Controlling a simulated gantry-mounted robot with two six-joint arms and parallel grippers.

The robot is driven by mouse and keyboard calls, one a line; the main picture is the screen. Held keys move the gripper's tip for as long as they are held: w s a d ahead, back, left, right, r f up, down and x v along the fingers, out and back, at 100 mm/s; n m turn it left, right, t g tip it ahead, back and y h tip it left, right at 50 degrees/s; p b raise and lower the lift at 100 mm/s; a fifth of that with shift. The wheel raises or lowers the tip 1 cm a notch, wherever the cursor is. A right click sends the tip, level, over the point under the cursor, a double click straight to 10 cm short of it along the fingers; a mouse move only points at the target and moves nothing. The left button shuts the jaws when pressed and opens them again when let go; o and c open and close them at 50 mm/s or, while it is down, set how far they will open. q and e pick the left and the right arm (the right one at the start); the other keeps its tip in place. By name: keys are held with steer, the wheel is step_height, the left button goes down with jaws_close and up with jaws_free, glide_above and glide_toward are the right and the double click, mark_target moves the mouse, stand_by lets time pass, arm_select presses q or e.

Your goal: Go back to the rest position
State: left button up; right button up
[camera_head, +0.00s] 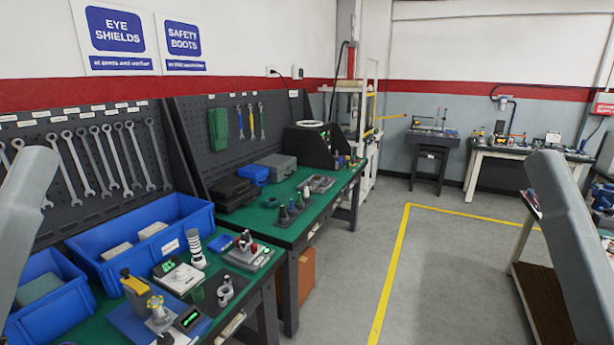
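Grey links of my two arms show at the left and right edges of the head view. Both links slope down and out of the picture. Neither gripper is in view, so what they hold cannot be seen. The near workbench (100,262) at the lower left has a green top with test devices on it. A white device (178,277) and a yellow-and-grey fixture (137,290) stand near its front.
Blue bins (150,238) stand at the back of the near bench, below a pegboard with wrenches. A second green bench (270,217) stands beyond it. A shelf (530,280) stands at the right.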

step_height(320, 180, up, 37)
steer(key=p, duration=3.3)
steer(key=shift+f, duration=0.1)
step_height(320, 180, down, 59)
steer(key=b, duration=5.9)
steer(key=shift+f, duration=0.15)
